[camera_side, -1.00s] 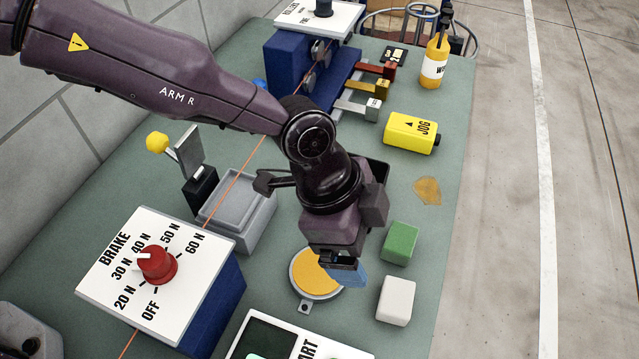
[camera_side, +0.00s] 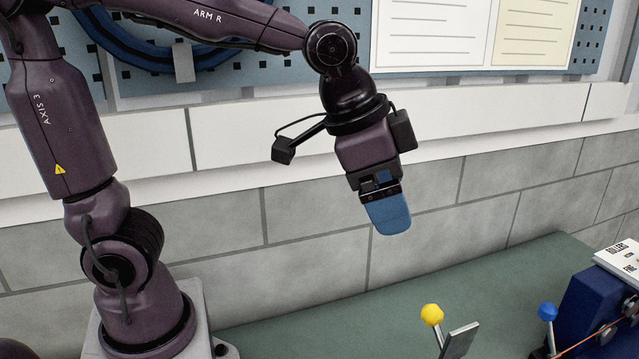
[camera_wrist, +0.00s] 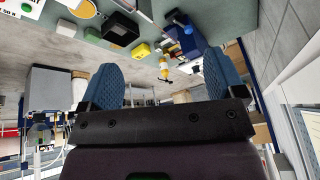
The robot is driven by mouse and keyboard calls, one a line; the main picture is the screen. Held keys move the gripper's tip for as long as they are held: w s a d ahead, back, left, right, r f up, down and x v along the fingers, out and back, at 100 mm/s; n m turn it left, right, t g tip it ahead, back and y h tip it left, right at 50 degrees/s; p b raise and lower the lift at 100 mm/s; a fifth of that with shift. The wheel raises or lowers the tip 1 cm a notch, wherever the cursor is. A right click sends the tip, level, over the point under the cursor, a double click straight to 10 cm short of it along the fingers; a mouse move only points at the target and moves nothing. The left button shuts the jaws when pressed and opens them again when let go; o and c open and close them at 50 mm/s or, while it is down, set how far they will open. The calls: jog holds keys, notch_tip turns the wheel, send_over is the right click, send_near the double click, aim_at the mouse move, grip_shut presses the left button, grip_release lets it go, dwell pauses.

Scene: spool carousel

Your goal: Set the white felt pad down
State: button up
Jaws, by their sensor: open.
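A small white block (camera_wrist: 67,28), which looks like the white felt pad, rests on the green bench top in the upper left of the wrist view. It is out of the side view. My gripper (camera_side: 389,214) hangs in the air above the bench, in front of the grey wall, with its blue fingers pointing down. In the wrist view my gripper (camera_wrist: 160,68) has its two blue fingers wide apart, with nothing between them. The pad is well away from the fingers.
In the side view, yellow-knobbed (camera_side: 432,314) and blue-knobbed (camera_side: 547,311) levers stand at the bench's right.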

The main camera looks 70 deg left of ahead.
jog(key=shift+o, duration=0.5)
jog(key=s+a+n+t+y, duration=0.1)
jog(key=s+a+n, duration=0.4)
jog(key=s+a, duration=0.3)
jog(key=s, duration=0.2)
jog(key=shift+s+a+f+n, duration=0.3)
jog(key=shift+f, duration=0.05)
jog(key=shift+d, duration=0.15)
